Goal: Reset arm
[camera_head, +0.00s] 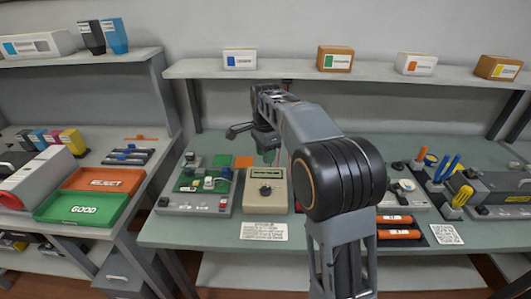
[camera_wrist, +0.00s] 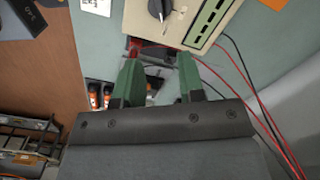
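My arm reaches over the green-topped bench (camera_head: 350,150) in the head view, bent at a large black joint. My gripper (camera_head: 269,156) hangs just behind the beige meter (camera_head: 266,190), partly hidden by my arm. In the wrist view my gripper (camera_wrist: 160,75) shows two green fingers, spread apart with nothing held between them. The beige meter (camera_wrist: 198,22) with its dark knob lies at the top of that view, beyond the fingertips. Red and black leads run near it on the right.
A board fixture (camera_head: 200,187) stands left of the meter. Orange cylinders (camera_head: 398,227) and a tool holder (camera_head: 440,185) stand right. On the left bench are a green GOOD tray (camera_head: 85,211) and an orange REJECT tray (camera_head: 105,182). Small boxes (camera_head: 335,58) line the shelf above.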

